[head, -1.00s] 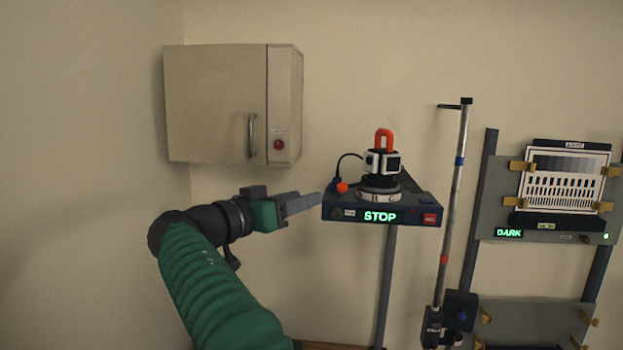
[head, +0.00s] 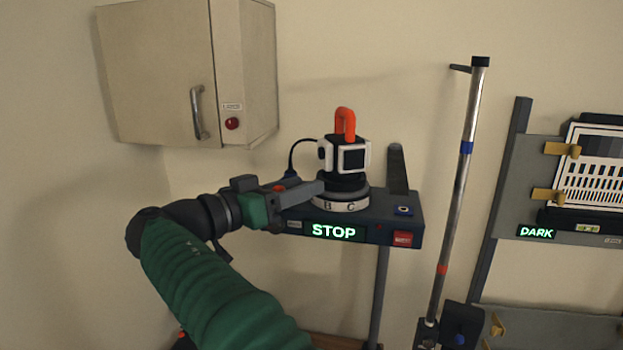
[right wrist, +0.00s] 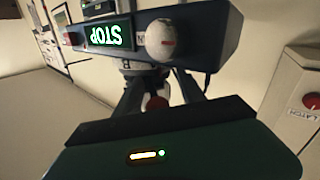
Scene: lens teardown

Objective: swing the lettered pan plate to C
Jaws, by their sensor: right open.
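The pan plate (head: 342,203) is a white ring with the letters B and C on its front rim. It carries a black and white camera (head: 346,155) with an orange handle (head: 345,124). It sits on a dark base box with a green STOP display (head: 334,231). My right gripper (head: 318,188) is at the left side of the plate; contact cannot be told. In the right wrist view its fingers (right wrist: 160,88) are apart, with a red and white round part (right wrist: 156,102) showing between them. The STOP display (right wrist: 108,36) appears inverted there. My left gripper is out of view.
A wall cabinet (head: 160,75) with a red button hangs at the upper left. A red switch (head: 403,239) is on the box's front.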

